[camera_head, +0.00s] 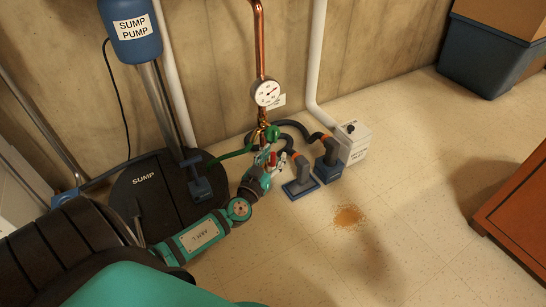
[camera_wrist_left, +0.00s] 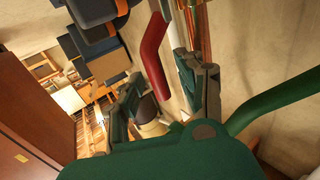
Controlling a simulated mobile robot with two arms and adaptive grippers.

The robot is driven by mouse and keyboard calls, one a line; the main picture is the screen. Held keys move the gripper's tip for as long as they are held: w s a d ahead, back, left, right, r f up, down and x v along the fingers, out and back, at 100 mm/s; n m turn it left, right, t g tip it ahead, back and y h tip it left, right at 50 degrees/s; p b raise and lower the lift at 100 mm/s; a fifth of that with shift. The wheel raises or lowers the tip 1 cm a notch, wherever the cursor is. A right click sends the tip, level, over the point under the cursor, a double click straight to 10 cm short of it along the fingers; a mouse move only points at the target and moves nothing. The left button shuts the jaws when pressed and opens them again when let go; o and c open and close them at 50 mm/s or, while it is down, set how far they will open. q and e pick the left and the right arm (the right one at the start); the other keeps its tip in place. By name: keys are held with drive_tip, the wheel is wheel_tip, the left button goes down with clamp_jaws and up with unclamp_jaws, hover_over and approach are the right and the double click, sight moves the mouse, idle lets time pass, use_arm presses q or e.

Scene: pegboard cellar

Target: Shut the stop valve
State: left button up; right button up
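The stop valve sits low on the copper pipe (camera_head: 261,45), below the round gauge (camera_head: 266,93). Its red lever (camera_head: 272,158) hangs down among my left gripper's fingers in the head view. In the left wrist view the red lever (camera_wrist_left: 153,55) is large and runs between the two fingers. My left gripper (camera_head: 276,162) is open around or just short of the lever; its fingers (camera_wrist_left: 165,85) stand apart, with gaps to the lever visible. I cannot tell whether either finger touches it. The valve body is mostly hidden. My right gripper is not in view.
A green hose (camera_head: 232,154) runs left from a green fitting (camera_head: 272,132) by the valve. The sump lid (camera_head: 143,180) lies left.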

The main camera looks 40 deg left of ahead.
use_arm(q)
clamp_jaws()
